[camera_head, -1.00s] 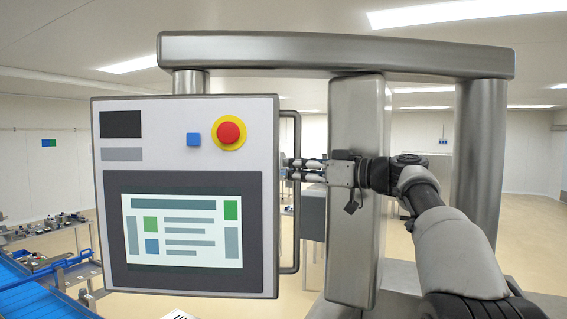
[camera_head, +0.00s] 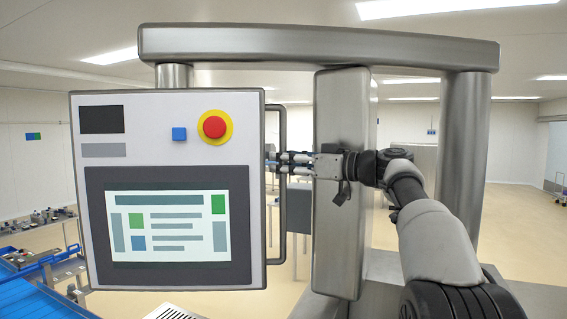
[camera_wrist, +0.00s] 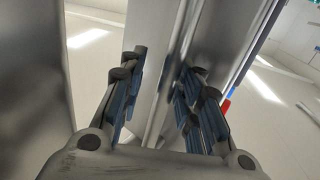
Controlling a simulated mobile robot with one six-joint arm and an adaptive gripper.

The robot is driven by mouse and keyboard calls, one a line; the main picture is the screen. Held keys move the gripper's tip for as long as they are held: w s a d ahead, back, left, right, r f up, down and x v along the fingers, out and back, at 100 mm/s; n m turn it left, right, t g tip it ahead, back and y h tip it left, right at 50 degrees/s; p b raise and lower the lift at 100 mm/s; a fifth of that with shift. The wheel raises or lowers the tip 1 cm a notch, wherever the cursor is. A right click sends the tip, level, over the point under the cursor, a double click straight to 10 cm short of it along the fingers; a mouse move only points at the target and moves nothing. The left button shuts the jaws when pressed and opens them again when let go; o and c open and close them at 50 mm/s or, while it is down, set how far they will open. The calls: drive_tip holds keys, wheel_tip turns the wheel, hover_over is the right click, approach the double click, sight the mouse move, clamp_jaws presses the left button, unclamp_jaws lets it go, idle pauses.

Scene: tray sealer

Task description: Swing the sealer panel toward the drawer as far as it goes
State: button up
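The sealer panel (camera_head: 165,272) faces me on the left in the head view, with a lit screen, a red stop button and a blue button. It hangs from a metal overhead beam (camera_head: 320,45). A dark vertical handle bar (camera_head: 283,225) runs along its right side. My gripper (camera_head: 280,161) reaches in from the right at the upper part of this bar. In the wrist view, the fingers of my gripper (camera_wrist: 163,92) stand apart, with grey metal surfaces showing between them. No firm hold on the bar can be seen. I cannot make out the drawer.
A thick metal column (camera_head: 340,200) stands just right of the panel, behind my gripper. A round post (camera_head: 463,150) carries the beam at the right. A blue conveyor (camera_head: 30,300) lies at the lower left. Open floor (camera_head: 525,230) shows at the far right.

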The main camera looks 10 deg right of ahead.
drive_tip(key=shift+a, duration=0.25)
drive_tip(key=shift+d, duration=0.1)
drive_tip(key=v, duration=1.2)
